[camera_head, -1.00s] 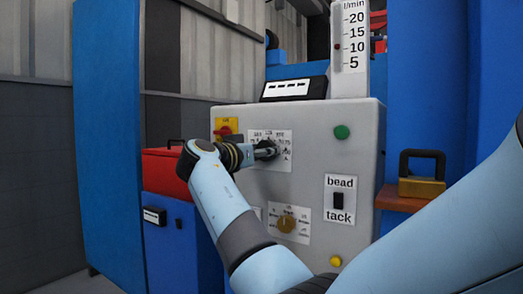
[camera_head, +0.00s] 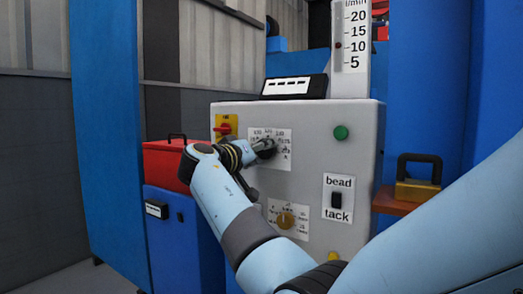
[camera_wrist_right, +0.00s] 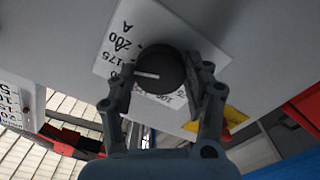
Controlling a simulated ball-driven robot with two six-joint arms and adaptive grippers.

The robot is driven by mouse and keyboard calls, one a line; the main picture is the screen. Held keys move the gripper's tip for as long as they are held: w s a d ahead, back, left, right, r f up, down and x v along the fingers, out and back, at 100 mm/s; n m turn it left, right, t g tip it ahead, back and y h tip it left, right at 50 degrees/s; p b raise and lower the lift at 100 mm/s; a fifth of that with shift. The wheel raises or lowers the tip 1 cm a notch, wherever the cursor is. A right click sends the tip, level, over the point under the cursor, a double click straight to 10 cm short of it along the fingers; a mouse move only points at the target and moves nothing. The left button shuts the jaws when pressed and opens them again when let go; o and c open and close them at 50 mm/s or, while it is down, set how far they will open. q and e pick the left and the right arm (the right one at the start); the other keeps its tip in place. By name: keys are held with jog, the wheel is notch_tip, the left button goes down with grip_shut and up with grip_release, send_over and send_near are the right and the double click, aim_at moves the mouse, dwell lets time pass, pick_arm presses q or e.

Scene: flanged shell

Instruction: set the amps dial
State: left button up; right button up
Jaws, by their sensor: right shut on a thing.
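The amps dial is a black round knob (camera_wrist_right: 158,72) with a white pointer line, on a white scale plate (camera_wrist_right: 125,42) marked with numbers such as 175 and 200 and the letter A. In the right wrist view my right gripper (camera_wrist_right: 160,85) has its two fingers on either side of the knob, shut on it. In the head view the plate (camera_head: 284,144) is on the grey machine's front, and my right gripper (camera_head: 264,147) reaches it and hides most of the knob. My left gripper is not in view.
The grey panel (camera_head: 310,160) also carries a red switch on yellow (camera_head: 223,129), a green button (camera_head: 340,132), a bead/tack switch (camera_head: 337,199) and a lower tan knob (camera_head: 286,220). A padlock (camera_head: 419,185) sits on a shelf at right. A red toolbox (camera_head: 161,160) stands left.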

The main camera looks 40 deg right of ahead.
jog(key=o, duration=1.2)
jog(key=shift+a, duration=0.15)
jog(key=v, duration=0.7)
jog(key=shift+a, duration=0.15)
jog(key=shift+f, duration=0.1)
